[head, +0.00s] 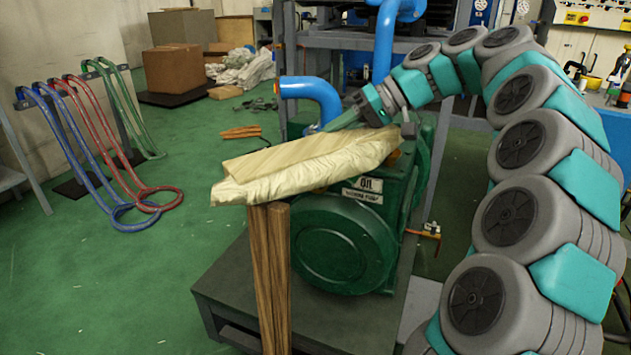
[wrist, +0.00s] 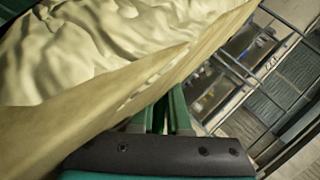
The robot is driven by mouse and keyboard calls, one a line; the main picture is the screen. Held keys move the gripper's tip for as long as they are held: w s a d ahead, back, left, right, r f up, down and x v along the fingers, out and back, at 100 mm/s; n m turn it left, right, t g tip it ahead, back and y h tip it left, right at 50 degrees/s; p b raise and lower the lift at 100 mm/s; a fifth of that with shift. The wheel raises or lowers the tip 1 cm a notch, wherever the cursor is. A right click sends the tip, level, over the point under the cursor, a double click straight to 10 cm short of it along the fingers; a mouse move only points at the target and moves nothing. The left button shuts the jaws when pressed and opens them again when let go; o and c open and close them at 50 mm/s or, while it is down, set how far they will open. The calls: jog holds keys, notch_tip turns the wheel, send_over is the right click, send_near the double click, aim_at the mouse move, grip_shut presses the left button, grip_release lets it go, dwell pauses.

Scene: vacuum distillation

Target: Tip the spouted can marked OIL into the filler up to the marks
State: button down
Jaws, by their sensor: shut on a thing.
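My gripper (head: 338,122) is above and behind a pale, creased bundle (head: 305,168), which lies across the top of the machine. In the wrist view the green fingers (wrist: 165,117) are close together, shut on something. Their tips run behind the edge of the pale bundle (wrist: 85,60), so what they hold is hidden.
Two wooden posts (head: 268,270) stand in front of the machine, under the bundle's left end. A blue pipe (head: 315,92) rises behind. The machine sits on a dark plinth (head: 250,290). A hose rack (head: 95,140) stands left; the green floor between is mostly clear.

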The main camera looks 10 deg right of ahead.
jog(key=shift+w+d+r+y, duration=0.1)
jog(key=shift+d+r+y, duration=0.1)
jog(key=shift+r, duration=0.3)
jog(key=shift+d+r+y, duration=0.1)
jog(key=shift+r+y, duration=0.1)
jog(key=shift+r, duration=0.25)
dwell(5.0)
jog(key=f+b, duration=0.1)
jog(key=f+h+b, duration=0.1)
jog(key=b, duration=0.1)
jog(key=f+b, duration=0.1)
jog(key=f, duration=0.1)
jog(key=shift+a+b, duration=0.3)
jog(key=shift+b, duration=0.1)
notch_tip(320, 180, down, 7)
jog(key=a+n+t+h+b, duration=0.1)
jog(key=t+h+b, duration=0.1)
jog(key=b, duration=0.7)
jog(key=shift+a+r+h, duration=0.15)
jog(key=shift+h, duration=0.55)
